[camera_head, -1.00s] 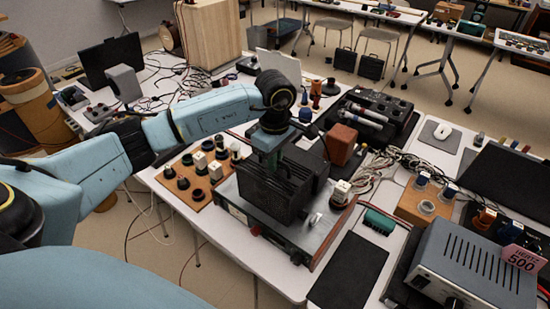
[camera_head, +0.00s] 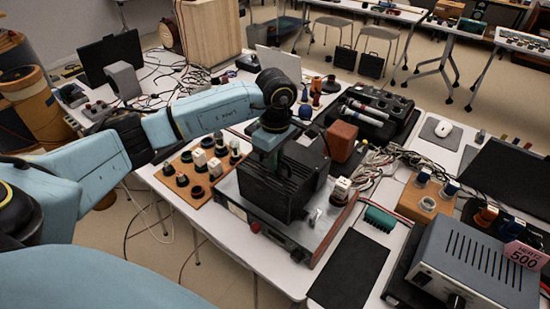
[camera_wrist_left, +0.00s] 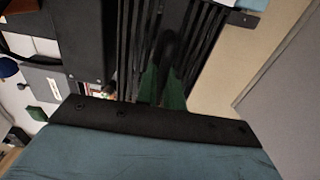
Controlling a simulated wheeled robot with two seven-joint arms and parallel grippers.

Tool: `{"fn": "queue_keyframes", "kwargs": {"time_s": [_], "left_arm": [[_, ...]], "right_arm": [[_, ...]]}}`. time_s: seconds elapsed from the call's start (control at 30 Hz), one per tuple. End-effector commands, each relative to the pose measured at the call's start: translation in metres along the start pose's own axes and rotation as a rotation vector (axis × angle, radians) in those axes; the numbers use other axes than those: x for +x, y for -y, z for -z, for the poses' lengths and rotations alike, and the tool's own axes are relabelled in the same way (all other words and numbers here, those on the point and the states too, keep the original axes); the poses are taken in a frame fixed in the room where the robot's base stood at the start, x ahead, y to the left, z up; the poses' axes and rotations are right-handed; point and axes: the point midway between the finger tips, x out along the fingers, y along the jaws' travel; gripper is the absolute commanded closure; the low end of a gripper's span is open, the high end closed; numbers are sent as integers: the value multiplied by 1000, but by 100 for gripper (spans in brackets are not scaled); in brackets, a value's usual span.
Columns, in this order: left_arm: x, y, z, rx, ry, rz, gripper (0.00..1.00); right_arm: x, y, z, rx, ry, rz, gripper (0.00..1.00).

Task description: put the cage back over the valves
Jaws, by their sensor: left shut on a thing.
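The cage (camera_head: 281,190) is a black slatted box in the middle of the head view. It sits on or just above the amplifier chassis (camera_head: 318,232), a low grey unit with reddish-brown sides; the head view does not show whether it touches. My left gripper (camera_head: 270,160) points down at the cage's top and is shut on it. In the left wrist view the green fingertips (camera_wrist_left: 163,90) meet the black slats of the cage (camera_wrist_left: 200,40). Any valves under the cage are hidden. My right gripper is not in view.
A wooden board with several dark sockets (camera_head: 188,191) stands left of the chassis. A brown block (camera_head: 341,141) is close behind the cage. A white-topped part (camera_head: 340,187) stands at the chassis's right end. A black mat (camera_head: 349,270) and a grey power unit (camera_head: 475,270) lie to the right.

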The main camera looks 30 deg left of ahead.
Motion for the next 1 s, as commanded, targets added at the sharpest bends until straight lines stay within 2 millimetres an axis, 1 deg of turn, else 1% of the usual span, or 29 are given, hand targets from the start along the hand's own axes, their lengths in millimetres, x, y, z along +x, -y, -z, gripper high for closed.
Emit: {"fn": "queue_keyframes", "kwargs": {"time_s": [0.33,0.97,1.0], "left_arm": [[0,0,0,-1,1,-1,100],[7,0,0,-1,1,-1,100],[8,0,0,-1,1,-1,90]], "right_arm": [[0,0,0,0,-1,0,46],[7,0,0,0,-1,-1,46],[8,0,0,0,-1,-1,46]]}}
